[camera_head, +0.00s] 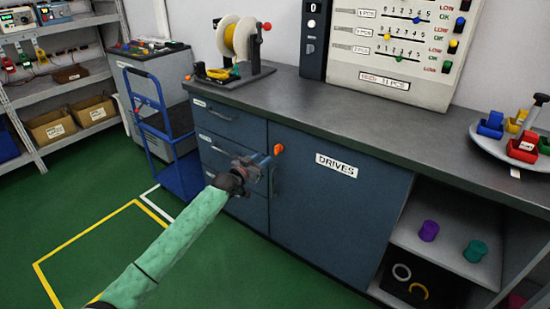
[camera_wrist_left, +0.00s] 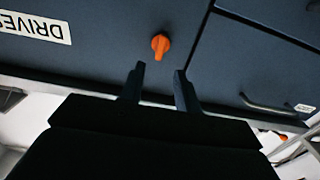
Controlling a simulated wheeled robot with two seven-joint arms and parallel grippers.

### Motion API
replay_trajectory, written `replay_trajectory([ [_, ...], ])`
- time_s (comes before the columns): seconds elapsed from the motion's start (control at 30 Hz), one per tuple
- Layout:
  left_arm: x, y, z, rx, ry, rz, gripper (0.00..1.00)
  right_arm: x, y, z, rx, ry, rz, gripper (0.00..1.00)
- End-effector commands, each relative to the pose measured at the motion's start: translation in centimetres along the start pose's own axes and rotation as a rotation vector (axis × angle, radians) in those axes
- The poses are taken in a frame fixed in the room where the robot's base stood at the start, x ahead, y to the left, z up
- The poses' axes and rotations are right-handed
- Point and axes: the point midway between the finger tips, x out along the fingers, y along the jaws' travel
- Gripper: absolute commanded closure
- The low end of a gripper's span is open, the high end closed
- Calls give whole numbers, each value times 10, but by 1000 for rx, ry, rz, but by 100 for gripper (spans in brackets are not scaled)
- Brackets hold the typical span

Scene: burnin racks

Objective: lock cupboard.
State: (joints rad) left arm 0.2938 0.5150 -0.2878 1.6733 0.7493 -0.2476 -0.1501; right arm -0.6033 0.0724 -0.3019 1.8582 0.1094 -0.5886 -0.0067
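The cupboard (camera_head: 340,205) is a dark blue door labelled DRIVES under the grey worktop. An orange turn knob (camera_head: 278,149) sits near its upper left corner, and a dark vertical handle (camera_head: 274,180) is below it. My left gripper (camera_head: 268,160) is in front of the door's left edge, close to the knob. In the left wrist view the knob (camera_wrist_left: 160,45) shows just beyond and between the fingertips (camera_wrist_left: 159,72), which are apart with nothing between them. The knob looks clear of both fingers. My right gripper is not in view.
Drawers (camera_head: 226,125) are left of the door, and a blue cart (camera_head: 165,130) stands further left. Open shelves (camera_head: 450,235) with purple and teal pieces are on the right. A spool stand (camera_head: 235,55) and a round tray (camera_head: 500,150) are on the worktop.

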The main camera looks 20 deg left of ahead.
Motion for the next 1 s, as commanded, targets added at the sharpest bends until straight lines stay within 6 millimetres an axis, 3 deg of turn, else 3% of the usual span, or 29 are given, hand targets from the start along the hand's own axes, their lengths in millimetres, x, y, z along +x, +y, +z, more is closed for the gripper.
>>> replay_trajectory([
  [0.17, 7, 0, -4, 14, 17, -2, 67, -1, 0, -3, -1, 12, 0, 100],
  [0.7, 71, 0, -4, 12, 15, -2, 67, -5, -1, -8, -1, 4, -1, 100],
  [1.0, 78, 0, -4, 14, 14, -2, 67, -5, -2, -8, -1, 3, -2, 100],
])
